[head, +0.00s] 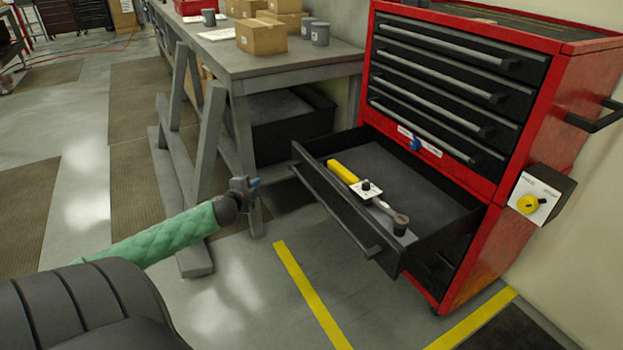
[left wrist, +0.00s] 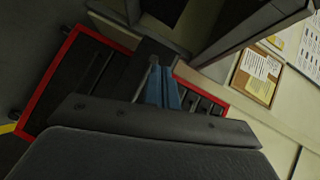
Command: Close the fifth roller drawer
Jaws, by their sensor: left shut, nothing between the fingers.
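The red roller cabinet (head: 549,130) stands at the right with one black drawer (head: 335,205) pulled far out below the blue-latched strip. The drawer's bar handle (head: 338,215) runs along its front. A tool with a yellow handle (head: 342,172) and dark shaft lies inside it. My left gripper (head: 256,182), on a green-sleeved arm, is shut and empty. In the picture it is left of the drawer front, with a gap between them. Its blue fingers also show in the left wrist view (left wrist: 163,88), with the cabinet's red edge (left wrist: 62,52) beyond. My right gripper is not in view.
Several closed drawers (head: 445,85) sit above the open one. A grey workbench (head: 270,66) with cardboard boxes (head: 262,36) and cups stands behind my left gripper, its trestle leg (head: 205,165) close by. Yellow floor lines (head: 308,290) mark open floor before the cabinet.

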